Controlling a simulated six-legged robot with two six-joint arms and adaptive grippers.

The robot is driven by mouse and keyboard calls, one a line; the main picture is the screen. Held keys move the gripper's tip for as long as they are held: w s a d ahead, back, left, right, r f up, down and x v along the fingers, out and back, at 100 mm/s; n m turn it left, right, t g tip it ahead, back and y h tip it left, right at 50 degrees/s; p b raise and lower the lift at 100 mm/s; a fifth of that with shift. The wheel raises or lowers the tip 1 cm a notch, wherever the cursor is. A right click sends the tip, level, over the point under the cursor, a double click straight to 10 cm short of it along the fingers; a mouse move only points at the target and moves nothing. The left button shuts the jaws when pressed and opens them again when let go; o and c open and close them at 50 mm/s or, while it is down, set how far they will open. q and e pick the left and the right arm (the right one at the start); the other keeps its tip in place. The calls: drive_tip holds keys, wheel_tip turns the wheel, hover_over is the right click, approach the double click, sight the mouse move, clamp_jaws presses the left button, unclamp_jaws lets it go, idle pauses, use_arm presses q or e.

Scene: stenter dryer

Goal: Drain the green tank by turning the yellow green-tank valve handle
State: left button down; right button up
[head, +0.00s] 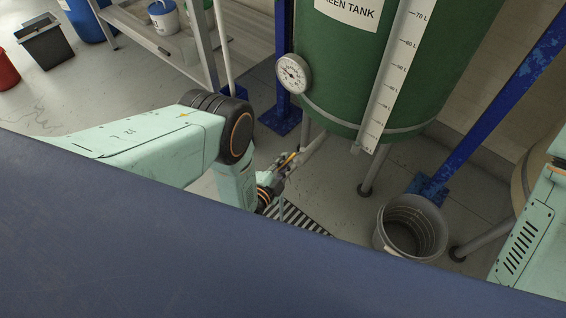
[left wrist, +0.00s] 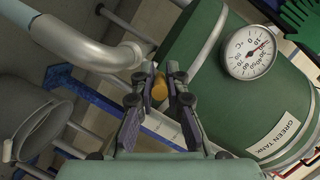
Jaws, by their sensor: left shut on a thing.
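The green tank (head: 385,70) stands on legs at the upper middle of the head view, with a level scale and a round gauge (head: 293,73) on its left side. It also shows in the left wrist view (left wrist: 200,55), tilted. The yellow valve handle (head: 291,157) is a small strip below the tank by the outlet pipe. In the left wrist view the yellow handle (left wrist: 159,89) shows end-on between the fingers. My left gripper (head: 282,168) is shut on it; its fingers (left wrist: 160,76) flank the handle. My right gripper is out of view.
A grey bucket (head: 384,241) stands on the floor right of the handle. A striped floor grate (head: 302,217) lies below my left gripper. Blue posts (head: 285,60) stand beside the tank. A metal pipe (left wrist: 85,42) curves close to the fingers in the wrist view.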

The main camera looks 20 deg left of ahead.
use_arm(q)
drive_tip(key=shift+d, duration=0.15)
drive_tip(key=c, duration=1.4)
unclamp_jaws()
drive_tip(key=shift+o, duration=0.2)
drive_tip(key=v, duration=1.2)
